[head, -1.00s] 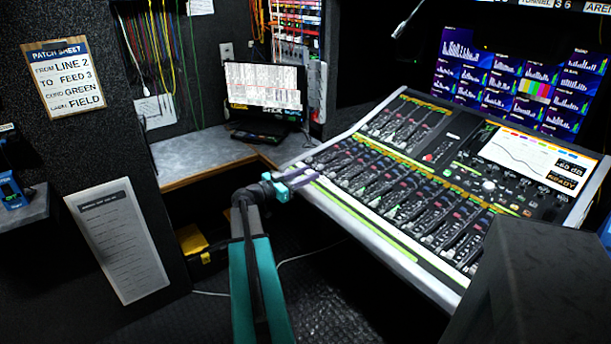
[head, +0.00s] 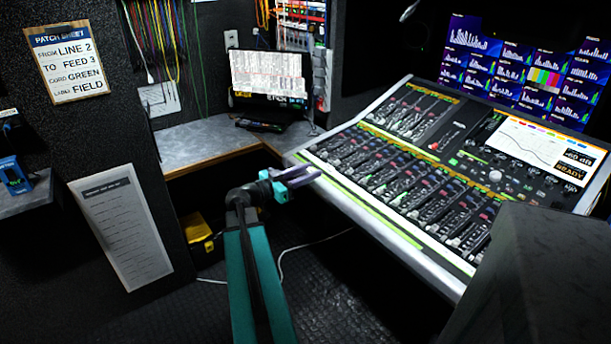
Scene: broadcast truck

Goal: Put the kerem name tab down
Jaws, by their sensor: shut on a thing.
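My gripper (head: 308,172) is at the end of my teal arm, in front of the near left corner of the mixing console. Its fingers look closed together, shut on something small. The kerem name tab cannot be made out at this size; the fingers hide most of what they hold. From this angle I cannot tell the height of the fingers above the console edge.
The mixing console (head: 372,212) fills the right. A grey corner desk (head: 190,143) with a monitor (head: 268,76) lies beyond. A yellow-and-black case (head: 198,232) is under it. A dark box (head: 535,275) blocks the near right. Dark floor is open beside my arm.

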